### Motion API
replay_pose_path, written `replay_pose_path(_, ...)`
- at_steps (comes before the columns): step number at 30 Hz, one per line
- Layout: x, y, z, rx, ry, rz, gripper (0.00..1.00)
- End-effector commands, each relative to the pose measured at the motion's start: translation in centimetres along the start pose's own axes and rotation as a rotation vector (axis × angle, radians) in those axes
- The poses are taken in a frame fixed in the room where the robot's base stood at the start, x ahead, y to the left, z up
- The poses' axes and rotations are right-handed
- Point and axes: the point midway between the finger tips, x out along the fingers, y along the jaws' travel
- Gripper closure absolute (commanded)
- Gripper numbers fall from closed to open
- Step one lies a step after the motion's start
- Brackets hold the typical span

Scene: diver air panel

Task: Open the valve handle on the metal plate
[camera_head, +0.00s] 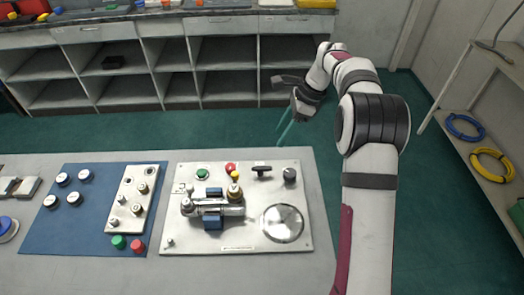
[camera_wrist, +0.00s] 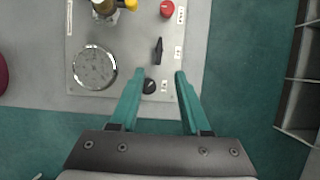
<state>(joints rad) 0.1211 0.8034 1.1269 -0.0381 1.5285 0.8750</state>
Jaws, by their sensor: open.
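The metal plate (camera_head: 255,236) lies on the grey table and carries several fittings. The black valve handle (camera_head: 262,169) is a small lever near the plate's far edge, right of a red knob (camera_head: 231,168). In the wrist view the valve handle (camera_wrist: 158,50) stands just beyond the fingertips, its length running roughly up and down the picture. My gripper (camera_head: 281,138) hangs beyond the plate's far edge, apart from the handle. In the wrist view my gripper (camera_wrist: 156,78) has its two teal fingers apart, with nothing held; a black round knob (camera_wrist: 150,86) shows between them.
The round gauge (camera_head: 283,223) and brass-and-steel valve block (camera_head: 213,207) sit on the same plate. A black knob (camera_head: 289,175) stands close right of the handle. A blue mat (camera_head: 90,225) with fittings lies left. Open shelves (camera_head: 228,80) stand behind; green floor is clear between.

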Motion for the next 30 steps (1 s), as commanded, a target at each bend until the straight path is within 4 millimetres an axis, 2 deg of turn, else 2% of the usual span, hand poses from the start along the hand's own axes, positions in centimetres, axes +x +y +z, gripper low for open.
replay_pose_path(6,6.6,0.2,0.0,-0.001,0.001,0.007,0.53)
replay_pose_path(12,11.6,0.2,0.0,-0.002,0.001,0.004,0.53)
replay_pose_path(18,13.6,0.1,0.0,-0.003,0.001,0.001,0.53)
replay_pose_path(26,13.8,0.1,0.0,-0.004,0.002,0.000,0.53)
replay_pose_path(27,13.8,0.1,0.0,-0.004,0.002,0.000,0.55)
replay_pose_path(30,13.8,0.1,0.0,-0.004,0.002,0.000,0.73)
